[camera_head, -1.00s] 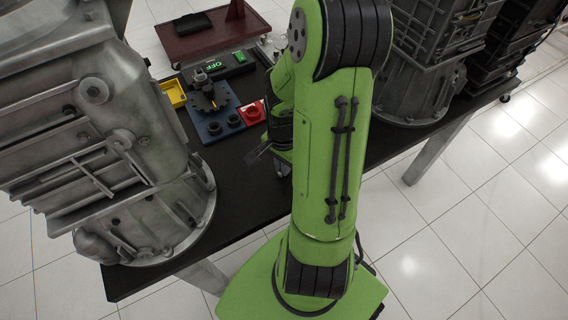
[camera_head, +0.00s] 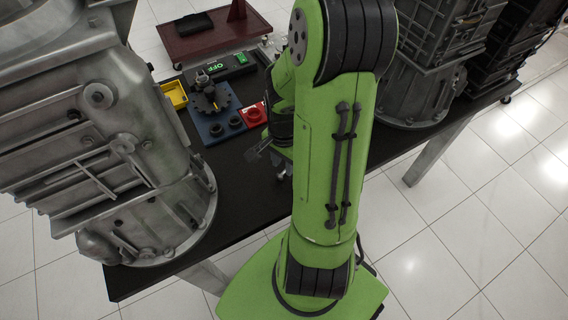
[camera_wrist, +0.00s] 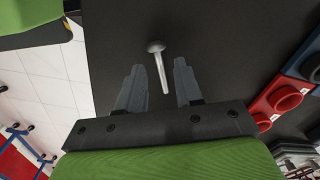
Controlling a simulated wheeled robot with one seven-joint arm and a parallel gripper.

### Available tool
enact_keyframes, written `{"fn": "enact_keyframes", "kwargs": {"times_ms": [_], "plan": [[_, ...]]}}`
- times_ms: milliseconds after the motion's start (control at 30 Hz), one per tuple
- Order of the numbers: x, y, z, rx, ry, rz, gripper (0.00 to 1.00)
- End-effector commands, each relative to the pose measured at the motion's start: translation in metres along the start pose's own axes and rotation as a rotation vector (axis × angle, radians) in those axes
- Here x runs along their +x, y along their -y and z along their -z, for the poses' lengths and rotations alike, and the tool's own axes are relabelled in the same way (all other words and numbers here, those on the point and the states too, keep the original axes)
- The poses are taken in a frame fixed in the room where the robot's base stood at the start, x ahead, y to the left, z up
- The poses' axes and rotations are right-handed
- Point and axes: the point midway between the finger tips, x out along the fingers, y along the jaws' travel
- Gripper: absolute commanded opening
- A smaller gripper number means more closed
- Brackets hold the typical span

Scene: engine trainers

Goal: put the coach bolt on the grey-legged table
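The coach bolt (camera_wrist: 160,67) is a pale metal bolt with a round domed head. In the wrist view it shows over the black tabletop, head pointing away from my gripper. My gripper (camera_wrist: 158,66) is open, one finger on each side of the shank with gaps on both sides. I cannot tell its exact height above the table. In the head view my gripper (camera_head: 268,163) is low over the black table (camera_head: 236,200), which has grey legs (camera_head: 437,155).
Large grey engine castings stand left (camera_head: 95,140) and right (camera_head: 425,70). A dark red trolley (camera_head: 210,38) stands at the back.

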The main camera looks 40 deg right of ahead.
Motion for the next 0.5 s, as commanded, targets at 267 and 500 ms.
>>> {"fn": "enact_keyframes", "kwargs": {"times_ms": [267, 500], "plan": [[-0.080, 0.001, 0.001, 0.000, -0.004, 0.003, 0.35], [-0.106, 0.003, -0.006, -0.056, -0.021, 0.008, 0.35]]}}
